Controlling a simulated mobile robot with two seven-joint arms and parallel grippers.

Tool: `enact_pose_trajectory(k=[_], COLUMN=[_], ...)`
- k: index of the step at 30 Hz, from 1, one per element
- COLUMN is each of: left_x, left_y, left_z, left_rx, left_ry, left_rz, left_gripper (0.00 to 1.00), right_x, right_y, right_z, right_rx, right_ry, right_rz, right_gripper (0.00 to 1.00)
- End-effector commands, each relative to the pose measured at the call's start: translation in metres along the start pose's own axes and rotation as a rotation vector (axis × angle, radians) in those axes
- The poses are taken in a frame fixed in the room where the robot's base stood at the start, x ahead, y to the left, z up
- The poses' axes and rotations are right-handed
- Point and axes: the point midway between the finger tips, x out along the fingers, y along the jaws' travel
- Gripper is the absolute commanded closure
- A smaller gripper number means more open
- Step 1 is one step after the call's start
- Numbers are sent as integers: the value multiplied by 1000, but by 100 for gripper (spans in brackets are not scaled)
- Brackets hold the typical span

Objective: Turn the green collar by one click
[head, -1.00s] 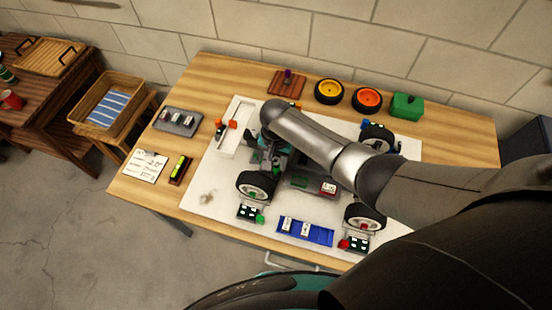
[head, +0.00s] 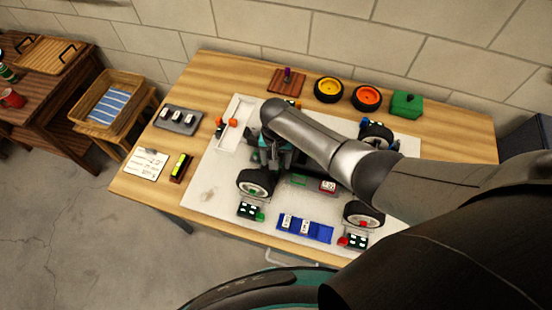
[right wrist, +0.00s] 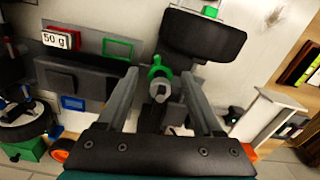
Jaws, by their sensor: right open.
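In the right wrist view the green collar (right wrist: 157,72) sits around a grey shaft with a round end, next to a black tyre (right wrist: 205,40). My right gripper (right wrist: 160,76) is open, its two fingers reaching to either side of the collar with visible gaps. In the head view my right arm hides the collar, and my right gripper (head: 272,150) is mostly covered near the car's front-left wheel (head: 256,183). My left gripper is not in view.
The car stands on a white mat (head: 215,190). A blue tray (head: 305,230) and a green-tagged pad (head: 249,211) lie in front. A white open box (head: 236,112) is to the left. Yellow (head: 328,90) and orange (head: 366,97) wheels and a green box (head: 406,105) stand behind.

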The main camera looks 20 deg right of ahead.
Motion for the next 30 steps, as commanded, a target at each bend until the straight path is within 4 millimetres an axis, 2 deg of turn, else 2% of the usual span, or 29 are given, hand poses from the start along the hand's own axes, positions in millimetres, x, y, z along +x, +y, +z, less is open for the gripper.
enact_pose_trajectory(k=[6,11,21,30], left_x=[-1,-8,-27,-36], left_y=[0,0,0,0], left_z=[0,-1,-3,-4], left_rx=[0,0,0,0], left_ry=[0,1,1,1], left_rz=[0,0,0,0], left_gripper=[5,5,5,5], right_x=[-2,-16,-78,-131], right_y=[0,0,0,0], right_z=[0,0,0,0], right_rx=[0,-1,0,-1], right_ry=[0,1,3,2], right_rz=[0,-2,-2,-2], right_gripper=[32,32,32,32])
